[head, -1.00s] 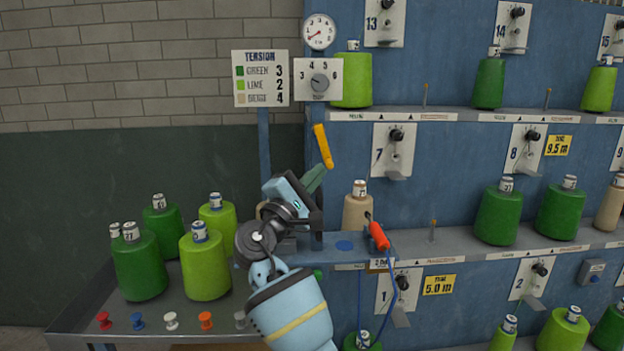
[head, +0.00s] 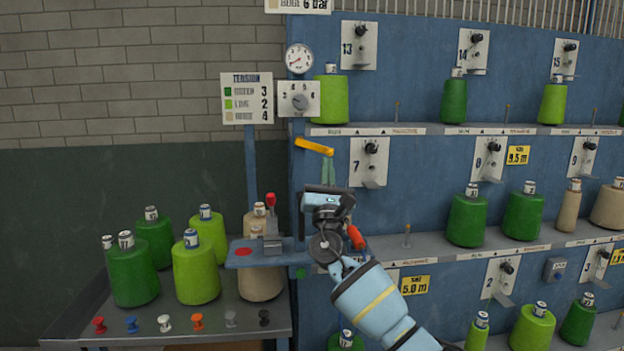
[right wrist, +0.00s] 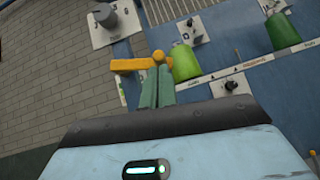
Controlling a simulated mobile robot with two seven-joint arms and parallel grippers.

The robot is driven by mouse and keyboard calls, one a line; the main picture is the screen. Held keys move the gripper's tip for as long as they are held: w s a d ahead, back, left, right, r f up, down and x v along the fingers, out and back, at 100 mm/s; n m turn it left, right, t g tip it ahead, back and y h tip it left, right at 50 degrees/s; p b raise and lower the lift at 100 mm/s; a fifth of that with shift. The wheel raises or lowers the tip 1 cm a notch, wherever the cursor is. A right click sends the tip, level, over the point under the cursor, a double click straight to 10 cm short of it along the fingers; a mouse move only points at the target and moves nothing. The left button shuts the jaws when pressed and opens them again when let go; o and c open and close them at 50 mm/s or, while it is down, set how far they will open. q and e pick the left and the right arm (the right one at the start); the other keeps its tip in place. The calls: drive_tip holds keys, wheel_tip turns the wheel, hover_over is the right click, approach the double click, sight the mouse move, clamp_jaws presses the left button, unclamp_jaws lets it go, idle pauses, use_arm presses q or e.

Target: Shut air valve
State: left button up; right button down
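The air valve's yellow lever (head: 314,146) lies nearly level in the head view, at the left edge of the blue rack, below the tension dial. It also shows in the right wrist view (right wrist: 132,65), with a rounded yellow end at the fingertips. My right gripper (head: 328,160) comes up from below, its pale green fingers side by side just under the lever's right end. In the right wrist view the fingers (right wrist: 157,75) look closed together, with no thing seen between them; whether they touch the lever I cannot tell. My left gripper is out of view.
A pressure gauge (head: 299,58) and the tension dial (head: 300,99) sit above the lever. A small blue shelf (head: 240,262) with a red-topped device (head: 271,200) stands left of my arm. A red-orange handle (head: 355,237) hangs beside my wrist. Rack shelves with yarn cones (head: 467,220) extend right.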

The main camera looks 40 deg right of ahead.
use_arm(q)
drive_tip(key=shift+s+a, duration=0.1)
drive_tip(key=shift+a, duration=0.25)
use_arm(e)
drive_tip(key=shift+s+d+r+n+t+y, duration=0.15)
drive_tip(key=shift+d+r+n+t+y, duration=0.2)
drive_tip(key=shift+n+t+y, duration=0.75)
drive_tip(key=shift+s+d+r+n+t+y, duration=0.2)
drive_tip(key=shift+r+n+t+y, duration=0.25)
drive_tip(key=shift+n+y, duration=1.25)
drive_tip(key=shift+s+d+r+n+t+y, duration=0.15)
drive_tip(key=shift+d+r+n+t+y, duration=0.3)
drive_tip(key=shift+n+y, duration=0.95)
drive_tip(key=shift+a+r+n+t, duration=0.15)
drive_tip(key=shift+n+t, duration=0.15)
drive_tip(key=shift+n, duration=0.3)
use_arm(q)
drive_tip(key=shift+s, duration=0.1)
